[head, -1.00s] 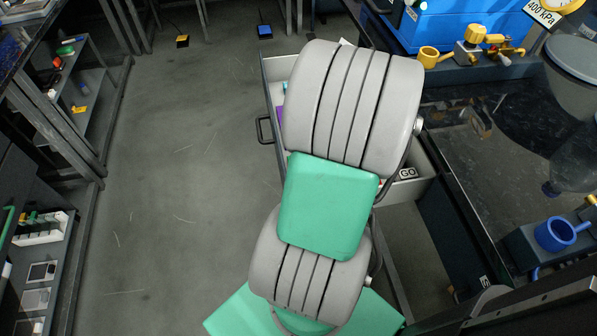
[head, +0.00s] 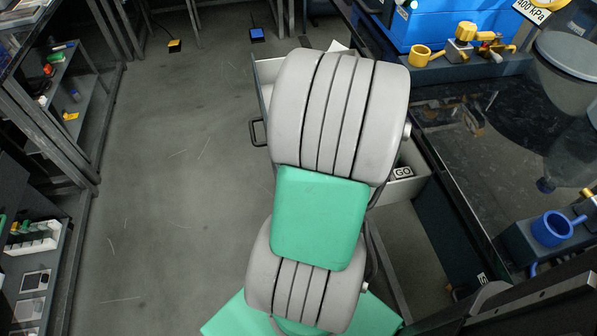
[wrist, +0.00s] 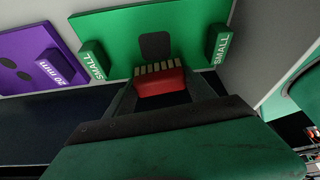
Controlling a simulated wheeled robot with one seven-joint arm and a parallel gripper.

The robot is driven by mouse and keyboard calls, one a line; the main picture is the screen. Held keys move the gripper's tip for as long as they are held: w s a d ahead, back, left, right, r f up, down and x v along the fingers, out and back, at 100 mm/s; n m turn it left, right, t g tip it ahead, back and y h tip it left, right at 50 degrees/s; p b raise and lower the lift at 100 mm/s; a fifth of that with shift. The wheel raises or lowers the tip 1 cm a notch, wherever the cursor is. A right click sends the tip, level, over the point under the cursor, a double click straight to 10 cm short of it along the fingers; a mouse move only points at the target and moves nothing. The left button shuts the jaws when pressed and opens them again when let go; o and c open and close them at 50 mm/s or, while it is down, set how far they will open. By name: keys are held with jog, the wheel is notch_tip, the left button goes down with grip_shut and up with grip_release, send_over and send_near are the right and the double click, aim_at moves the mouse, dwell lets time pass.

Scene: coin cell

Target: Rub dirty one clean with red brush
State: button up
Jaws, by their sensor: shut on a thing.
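In the wrist view a red brush (wrist: 160,86) with a row of tan bristles sits between the fingertips of my gripper (wrist: 164,92), which is shut on it. The bristles point away from me toward a green panel (wrist: 125,32) with a dark rounded-square mark (wrist: 155,46). I cannot tell whether the bristles touch the panel. Green blocks reading SMALL stand at the left (wrist: 94,60) and right (wrist: 219,46) of the panel. I cannot tell which thing is the dirty one. In the head view my arm hides the gripper and brush.
My arm is over an open grey drawer (head: 259,85); a block reading GO (head: 403,172) shows in it. A purple panel (wrist: 30,50) with dark spots and a "20 mm" block (wrist: 54,67) is left of the green one. A dark bench (head: 470,160) stands right; the floor at left is clear.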

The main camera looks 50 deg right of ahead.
jog(key=shift+s+a+f, duration=0.1)
jog(key=shift+a+f, duration=0.05)
jog(key=shift+a, duration=0.05)
notch_tip(320, 180, up, 6)
jog(key=p, duration=0.4)
jog(key=shift+d+p, duration=0.15)
jog(key=shift+p, duration=0.2)
jog(key=shift+r+p, duration=1.15)
jog(key=shift+r, duration=0.4)
